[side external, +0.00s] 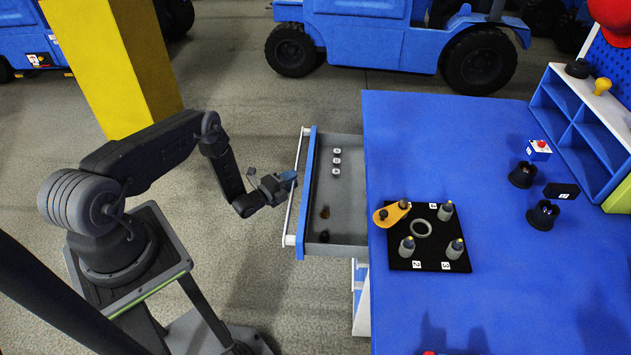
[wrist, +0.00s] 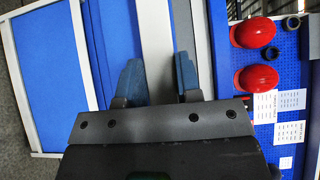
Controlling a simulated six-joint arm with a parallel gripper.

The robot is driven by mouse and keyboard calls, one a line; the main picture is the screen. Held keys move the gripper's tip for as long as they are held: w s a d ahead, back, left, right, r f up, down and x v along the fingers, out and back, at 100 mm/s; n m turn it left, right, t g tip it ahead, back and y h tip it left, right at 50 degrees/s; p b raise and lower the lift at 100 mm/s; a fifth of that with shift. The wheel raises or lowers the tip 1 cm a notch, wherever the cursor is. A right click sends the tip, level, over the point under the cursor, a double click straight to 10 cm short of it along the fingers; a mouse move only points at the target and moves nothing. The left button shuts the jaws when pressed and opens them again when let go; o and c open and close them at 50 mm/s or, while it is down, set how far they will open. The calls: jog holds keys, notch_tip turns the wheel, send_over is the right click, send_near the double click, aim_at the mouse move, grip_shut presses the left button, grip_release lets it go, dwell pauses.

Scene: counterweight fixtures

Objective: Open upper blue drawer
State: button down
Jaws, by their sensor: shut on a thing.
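The upper blue drawer (side external: 309,200) stands pulled out from the left side of the blue workbench, its grey inside showing in the side view. Its long pale handle (side external: 300,155) runs along the outer face of the drawer front. My gripper (side external: 289,178) is at the middle of the handle, shut on it. In the wrist view, my gripper's two blue fingertips (wrist: 158,78) lie on either side of the pale handle bar (wrist: 154,35). The exact contact is partly hidden by my gripper body.
The drawer holds small white marked cubes (side external: 337,161) and small dark pieces (side external: 325,236). On the workbench (side external: 450,130) are a black board (side external: 431,263) with pegs and a ring, and a shelf (side external: 582,115). A yellow pillar (side external: 125,65) stands behind my arm.

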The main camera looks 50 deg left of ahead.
jog(key=s+a, duration=0.8)
jog(key=shift+a, duration=0.15)
jog(key=c, duration=0.8)
grip_release()
jog(key=s, duration=0.7)
jog(key=shift+s, duration=0.25)
